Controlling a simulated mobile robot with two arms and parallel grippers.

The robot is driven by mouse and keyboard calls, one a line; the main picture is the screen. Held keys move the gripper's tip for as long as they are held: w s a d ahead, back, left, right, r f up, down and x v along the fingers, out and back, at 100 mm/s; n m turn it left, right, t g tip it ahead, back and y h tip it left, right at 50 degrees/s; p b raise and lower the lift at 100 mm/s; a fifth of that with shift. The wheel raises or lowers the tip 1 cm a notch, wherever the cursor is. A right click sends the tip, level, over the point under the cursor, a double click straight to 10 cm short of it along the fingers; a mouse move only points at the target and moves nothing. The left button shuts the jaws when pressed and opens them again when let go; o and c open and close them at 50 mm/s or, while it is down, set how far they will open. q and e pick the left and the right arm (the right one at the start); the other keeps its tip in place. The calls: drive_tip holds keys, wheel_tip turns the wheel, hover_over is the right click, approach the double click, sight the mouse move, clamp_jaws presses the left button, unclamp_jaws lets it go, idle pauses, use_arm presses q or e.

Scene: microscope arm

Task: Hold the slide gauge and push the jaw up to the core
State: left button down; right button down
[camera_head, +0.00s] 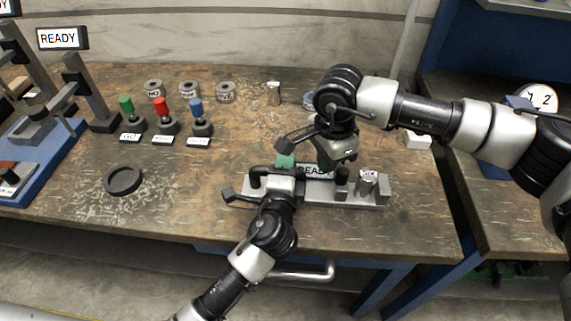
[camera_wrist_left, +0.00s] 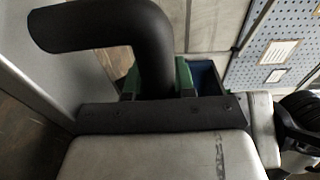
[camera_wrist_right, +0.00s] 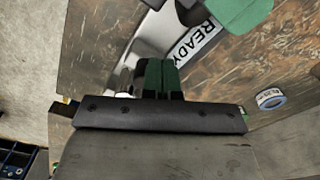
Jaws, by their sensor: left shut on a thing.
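The slide gauge (camera_head: 318,190) is a grey metal bar lying near the front of the wooden bench, with a READY plate on it. It has a black bent handle (camera_head: 257,176) at its left end. My left gripper (camera_head: 285,163) is shut on this handle; its green fingers flank the black handle (camera_wrist_left: 150,50) in the left wrist view. A labelled metal core (camera_head: 367,183) stands at the gauge's right end. A dark upright post (camera_head: 342,178), perhaps on the jaw, is left of the core. My right gripper (camera_head: 325,162) is above the gauge, its green fingers (camera_wrist_right: 160,76) together and empty.
Green, red (camera_head: 160,108) and blue knobs stand at the back left, with several metal cylinders (camera_head: 190,89) behind them. A black ring (camera_head: 123,180) lies on the left of the bench. A blue-based stand (camera_head: 45,150) is at far left. The front left bench is clear.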

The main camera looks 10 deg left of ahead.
sight(340, 169)
use_arm(q)
drive_tip(key=shift+s+d+r, duration=0.2)
drive_tip(key=shift+s+r, duration=0.2)
drive_tip(key=shift+r, duration=0.1)
use_arm(e)
drive_tip(key=shift+s+d+f, duration=0.1)
drive_tip(key=shift+s+f, duration=0.15)
drive_tip(key=shift+f, duration=0.5)
drive_tip(key=shift+s+f, duration=0.2)
drive_tip(key=shift+f, duration=0.55)
use_arm(q)
drive_tip(key=shift+w+a+f, duration=0.1)
drive_tip(key=shift+w, duration=0.05)
use_arm(e)
drive_tip(key=shift+w+f, duration=0.15)
drive_tip(key=shift+f, duration=0.05)
use_arm(q)
drive_tip(key=shift+w+f, duration=0.3)
drive_tip(key=shift+w, duration=0.15)
use_arm(e)
drive_tip(key=shift+w+f, duration=0.15)
drive_tip(key=shift+w, duration=0.35)
use_arm(q)
drive_tip(key=shift+s+a+r, duration=0.1)
drive_tip(key=shift+s+r, duration=0.05)
drive_tip(key=shift+s, duration=0.15)
use_arm(e)
drive_tip(key=shift+s+r, duration=0.25)
drive_tip(key=shift+s, duration=0.05)
